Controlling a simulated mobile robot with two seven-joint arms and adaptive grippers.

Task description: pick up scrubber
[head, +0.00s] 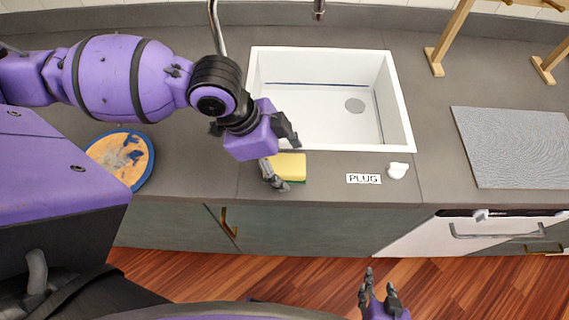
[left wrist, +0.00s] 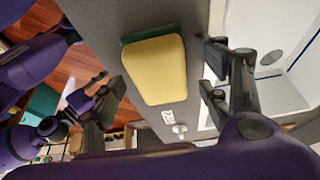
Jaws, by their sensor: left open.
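The scrubber (head: 292,167) is a yellow sponge with a green layer, lying on the grey counter just in front of the sink. In the left wrist view the scrubber (left wrist: 155,68) shows yellow face and dark green edge between my fingers. My left gripper (head: 281,158) is open over it, one finger toward the sink side and one toward the counter's front edge. In the left wrist view my left gripper (left wrist: 165,92) has a finger on either side, with no clear contact. My right gripper (head: 380,290) is low over the floor, its fingers apart and empty.
The white sink (head: 405,125) is right behind the scrubber. A PLUG label (head: 363,179) and a white plug (head: 397,170) lie to its right. A round blue-rimmed board (head: 148,165) is at left. A grey textured mat (head: 515,145) and wooden stand (head: 450,40) are at right.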

